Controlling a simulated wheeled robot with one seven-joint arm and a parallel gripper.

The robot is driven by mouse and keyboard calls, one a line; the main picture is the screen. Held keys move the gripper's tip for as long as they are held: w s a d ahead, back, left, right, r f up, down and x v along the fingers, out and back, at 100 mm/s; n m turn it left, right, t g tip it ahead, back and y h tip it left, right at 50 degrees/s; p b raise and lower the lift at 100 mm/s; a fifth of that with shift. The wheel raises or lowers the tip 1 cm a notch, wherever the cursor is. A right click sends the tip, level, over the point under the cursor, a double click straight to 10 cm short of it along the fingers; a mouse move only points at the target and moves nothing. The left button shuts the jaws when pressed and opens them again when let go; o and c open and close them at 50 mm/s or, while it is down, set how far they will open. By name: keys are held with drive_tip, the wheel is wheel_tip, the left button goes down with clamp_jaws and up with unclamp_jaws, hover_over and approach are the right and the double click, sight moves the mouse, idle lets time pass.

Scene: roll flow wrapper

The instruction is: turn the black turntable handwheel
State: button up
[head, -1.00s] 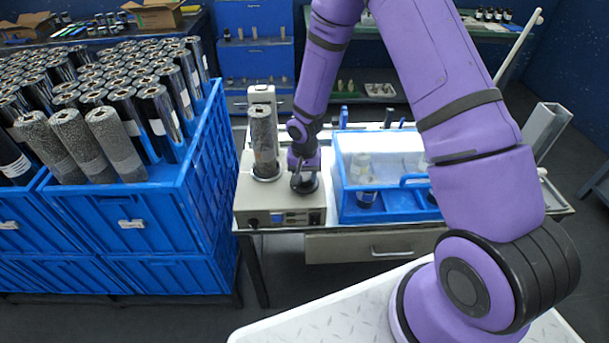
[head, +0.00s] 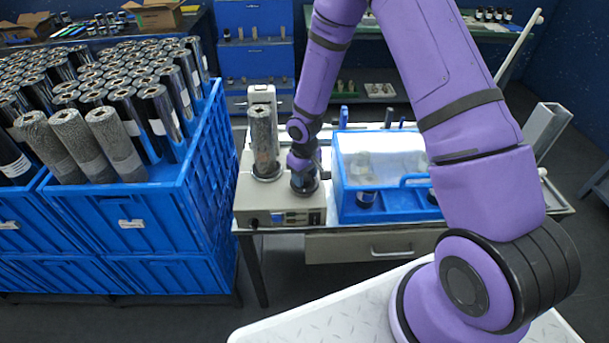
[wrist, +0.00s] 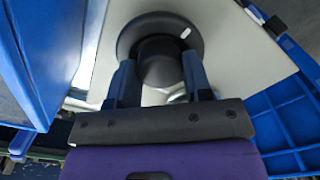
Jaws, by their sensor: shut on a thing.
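The black turntable handwheel (wrist: 160,34) is a round dark disc with a raised hub and a small white mark on its rim at the upper right in the wrist view. It sits on top of the beige wrapper machine (head: 250,197). My gripper (wrist: 160,85) has its two fingers on either side of the hub, shut on it. In the head view my gripper (head: 304,180) points down at the handwheel, which it mostly hides. A roll (head: 264,142) wrapped in silvery film stands upright on the machine, just left of my gripper.
A blue-framed clear case (head: 352,214) with bottles stands close on the right of the machine. Blue crates (head: 190,200) full of upright rolls stand on the left. A drawer (head: 340,247) is below the bench top.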

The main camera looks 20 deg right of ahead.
drive_tip(key=n, duration=0.5)
drive_tip(key=shift+n, duration=0.3)
drive_tip(key=n, duration=0.4)
drive_tip(key=shift+n, duration=0.4)
drive_tip(key=o, duration=0.9)
wheel_tip(320, 180, up, 11)
drive_tip(key=shift+f, duration=0.1)
